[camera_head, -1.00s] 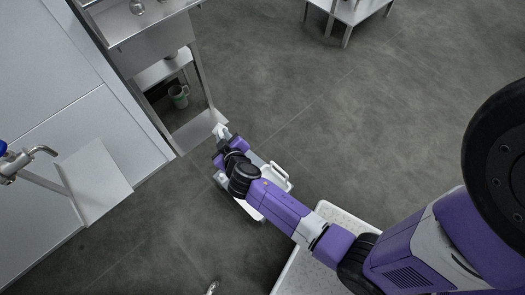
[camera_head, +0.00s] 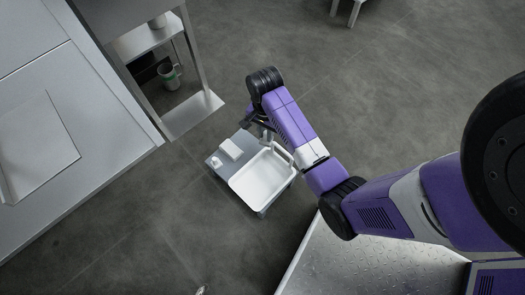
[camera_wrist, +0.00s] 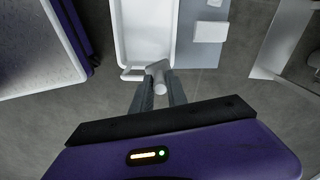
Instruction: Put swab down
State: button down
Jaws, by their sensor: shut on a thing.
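My gripper (camera_wrist: 158,92) is shut on a small whitish piece, the swab (camera_wrist: 158,73), which sticks out between the fingertips in the wrist view. Its far end shows against the near edge of a white tray (camera_wrist: 121,30); I cannot tell if it touches. In the head view my gripper (camera_head: 262,128) is partly hidden behind my arm, close to the far rim of the white tray (camera_head: 262,207). The swab is too small to make out there.
The tray sits on a low grey cart (camera_head: 262,214). A white block (camera_head: 231,149) and a small white item (camera_head: 216,162) stand on the cart's left side. Grey floor (camera_head: 110,215) is open around.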

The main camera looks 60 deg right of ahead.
jog(key=shift+s+f, duration=0.2)
jog(key=shift+f, duration=0.1)
notch_tip(320, 180, down, 20)
jog(key=b, duration=0.9)
jog(key=shift+s+r+b, duration=0.1)
jog(key=shift+r+b, duration=0.1)
jog(key=shift+b, duration=0.15)
jog(key=c, duration=1.3)
grip_release()
jog(key=shift+r, duration=0.1)
jog(key=shift+r, duration=0.1)
